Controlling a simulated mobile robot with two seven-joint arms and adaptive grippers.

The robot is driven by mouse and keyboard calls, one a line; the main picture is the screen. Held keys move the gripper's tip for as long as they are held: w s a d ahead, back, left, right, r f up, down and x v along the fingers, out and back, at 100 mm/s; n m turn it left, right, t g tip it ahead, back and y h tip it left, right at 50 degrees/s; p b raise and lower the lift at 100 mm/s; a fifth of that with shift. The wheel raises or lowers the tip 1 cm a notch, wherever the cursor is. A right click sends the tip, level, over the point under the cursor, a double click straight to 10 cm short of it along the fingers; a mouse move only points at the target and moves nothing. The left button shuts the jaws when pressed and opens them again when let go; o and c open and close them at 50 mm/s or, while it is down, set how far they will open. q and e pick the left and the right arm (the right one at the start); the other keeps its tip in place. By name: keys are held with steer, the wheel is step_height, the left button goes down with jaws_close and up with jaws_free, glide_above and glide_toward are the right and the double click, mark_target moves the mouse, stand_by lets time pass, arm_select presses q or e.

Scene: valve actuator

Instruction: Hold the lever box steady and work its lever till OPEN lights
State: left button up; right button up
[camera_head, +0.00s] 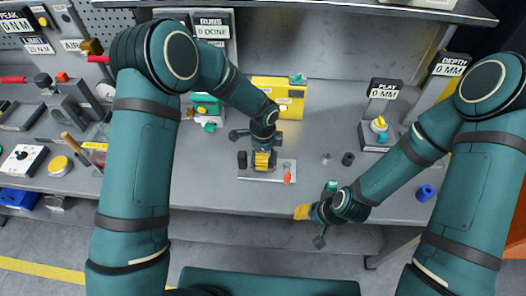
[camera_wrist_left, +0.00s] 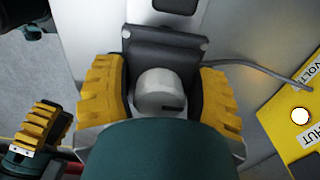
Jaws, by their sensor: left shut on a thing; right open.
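The lever box is a dark grey block with a round grey knob (camera_wrist_left: 158,92) on a pale plate (camera_head: 247,178). My left gripper (camera_head: 262,160) is shut on it from above, one yellow finger on each side in the left wrist view, and hides most of it in the head view. Its lever, with an orange-red end (camera_head: 287,178), sticks out at the plate's right front. A yellow lamp box (camera_head: 290,88) stands behind; in the left wrist view a pale lamp (camera_wrist_left: 300,116) glows beside a partly cut-off "HUT" label. My right gripper (camera_head: 302,211) is open and empty at the bench's front edge, apart from the lever.
A grey cable (camera_wrist_left: 262,68) runs from the block towards the yellow box. A small dark cylinder (camera_head: 348,159) stands right of the plate, and the PLAY gauge stand (camera_head: 376,135) is further right. Other fixtures crowd the left. Bench between plate and right gripper is clear.

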stand_by(1.8)
steer(key=shift+o, duration=0.4)
steer(key=n+t+h, duration=0.2)
steer(key=n+h, duration=0.1)
steer(key=n, duration=0.2)
glide_toward(288, 178)
steer(key=x, duration=1.2)
steer(key=shift+w+f, duration=0.1)
jaws_close()
